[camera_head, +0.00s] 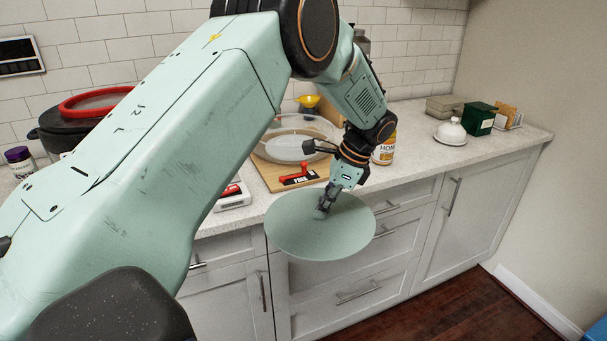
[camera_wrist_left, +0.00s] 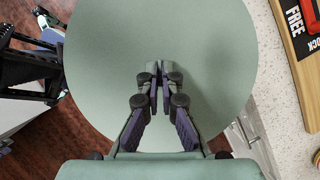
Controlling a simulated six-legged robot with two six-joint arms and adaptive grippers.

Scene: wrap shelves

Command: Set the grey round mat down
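The grey round mat (camera_head: 315,238) is a thin, flat, pale grey-green disc. It hangs in the air in front of the counter, over the drawer fronts, with its far edge close to the counter's front edge. My left gripper (camera_head: 322,211) reaches down to its upper face from above. In the left wrist view the mat (camera_wrist_left: 215,55) fills most of the picture, and the fingers of my left gripper (camera_wrist_left: 157,75) are together over its middle. The exact grip point is hidden by the fingertips. My right gripper is not in view.
The pale counter (camera_head: 415,165) holds a wooden board (camera_head: 277,178), a glass bowl (camera_head: 325,128), a labelled jar (camera_head: 385,150), a white domed lid (camera_head: 451,131) and a green box (camera_head: 480,118). A dark pot with a red rim (camera_head: 75,103) stands left. Clear counter lies right of the jar.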

